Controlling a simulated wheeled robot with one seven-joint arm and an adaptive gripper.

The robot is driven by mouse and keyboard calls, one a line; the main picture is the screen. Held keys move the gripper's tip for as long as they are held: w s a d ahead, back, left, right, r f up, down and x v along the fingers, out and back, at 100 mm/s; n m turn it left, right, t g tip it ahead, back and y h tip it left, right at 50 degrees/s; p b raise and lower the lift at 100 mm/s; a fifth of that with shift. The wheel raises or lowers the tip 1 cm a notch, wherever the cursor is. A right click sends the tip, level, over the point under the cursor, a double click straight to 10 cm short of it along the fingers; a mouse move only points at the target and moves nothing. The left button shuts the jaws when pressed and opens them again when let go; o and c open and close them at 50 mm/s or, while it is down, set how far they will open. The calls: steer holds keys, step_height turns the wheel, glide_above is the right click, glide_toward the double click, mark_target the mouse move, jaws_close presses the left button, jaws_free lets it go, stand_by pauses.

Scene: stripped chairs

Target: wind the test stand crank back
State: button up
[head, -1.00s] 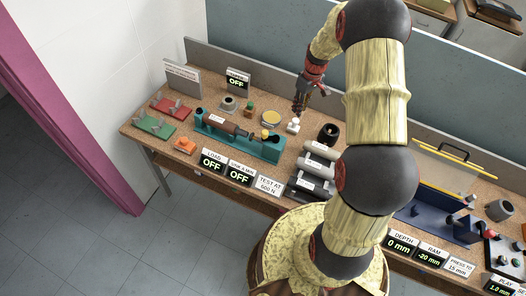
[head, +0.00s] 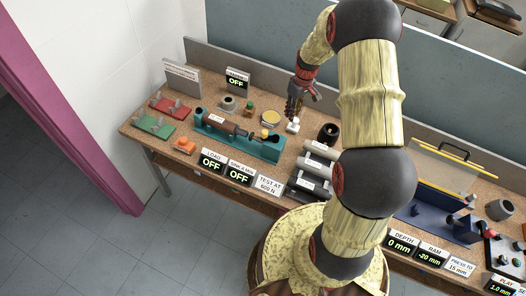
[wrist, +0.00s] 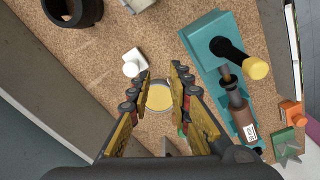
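The teal test stand (head: 262,149) lies on the workbench, with a dark cylinder clamped along it. Its crank, a black arm with a yellow knob (head: 266,134), is at the stand's right end. In the wrist view the stand is at the right, and the yellow knob (wrist: 257,67) ends the black crank arm (wrist: 229,49). My gripper (head: 292,117) hangs above the bench, behind and to the right of the crank. In the wrist view my gripper (wrist: 163,72) has its fingers apart with nothing between them, clear of the crank.
A small white part (wrist: 132,62) and a shallow yellow dish (wrist: 159,97) lie below my gripper. A black ring (head: 328,133) and grey cylinders (head: 314,167) stand to the right. The displays in front of the stand, including the load display (head: 211,161), read OFF.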

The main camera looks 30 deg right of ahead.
mark_target(268, 137)
steer(key=shift+s+a+f+b, duration=0.3)
steer(key=shift+a+f, duration=0.9)
steer(key=shift+a, duration=0.6)
steer(key=shift+s+a+f+b, duration=0.35)
steer(key=shift+a+f, duration=0.85)
steer(key=shift+a, duration=0.6)
steer(key=shift+s+a+f+b, duration=0.3)
steer(key=shift+a+f, duration=0.9)
steer(key=shift+a, duration=0.6)
steer(key=shift+s+a+f, duration=0.1)
steer(key=shift+f, duration=0.1)
steer(key=shift+s+f, duration=0.45)
steer(key=shift+f, duration=0.05)
steer(key=o, duration=0.4)
steer(key=shift+s+f, duration=0.2)
steer(key=shift+f, duration=0.15)
steer(key=shift+a, duration=0.1)
steer(key=shift+c, duration=0.5)
steer(key=shift+r, duration=0.1)
steer(key=shift+o, duration=0.5)
steer(key=shift+w, duration=0.1)
steer(key=shift+w+r, duration=0.25)
jaws_close()
